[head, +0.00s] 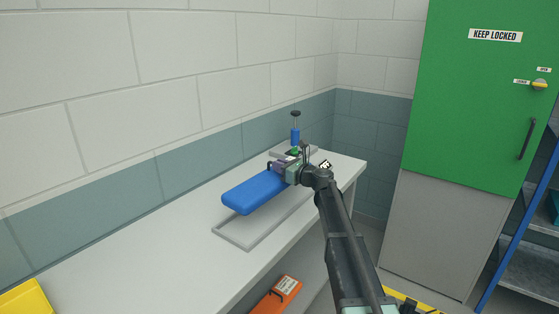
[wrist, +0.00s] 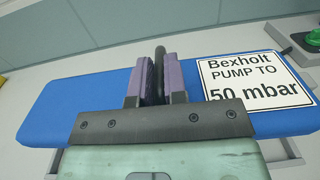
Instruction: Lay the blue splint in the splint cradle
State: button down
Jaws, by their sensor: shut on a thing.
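The blue splint (head: 254,192) is a long flat padded board in the head view. It also fills much of the wrist view (wrist: 60,105), where a white label (wrist: 254,80) on it reads "Bexholt PUMP TO 50 mbar". My gripper (wrist: 157,85) is shut on a dark upright handle on the splint, with purple pads on both sides; it shows in the head view (head: 285,165) too. The splint cradle (head: 232,237) is a shallow grey frame on the bench. The splint is over the cradle and looks raised above it; its far end is hidden by my gripper.
A blue hand pump (head: 295,136) with a black top stands at the bench's far end. A green button (wrist: 313,38) shows at the wrist view's right edge. An orange case (head: 276,296) is below the bench (head: 120,258), a yellow bin (head: 26,298) at near left, a green cabinet (head: 480,115) to the right.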

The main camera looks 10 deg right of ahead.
aim_at(281, 188)
jog(key=shift+s+d+r, duration=0.15)
jog(key=shift+s+d, duration=0.15)
jog(key=shift+s, duration=0.25)
jog(key=shift+a+f+g+y, duration=0.2)
jog(key=shift+g+y, duration=0.1)
jog(key=shift+y, duration=0.1)
notch_tip(281, 188, down, 4)
jog(key=b, duration=0.4)
jog(key=shift+f, duration=0.1)
jog(key=shift+f+b, duration=0.65)
jog(key=shift+b, duration=0.25)
dwell(1.9)
jog(key=shift+f+b, duration=1.05)
jog(key=shift+f+b, duration=0.5)
jog(key=c, duration=1.1)
grip_release()
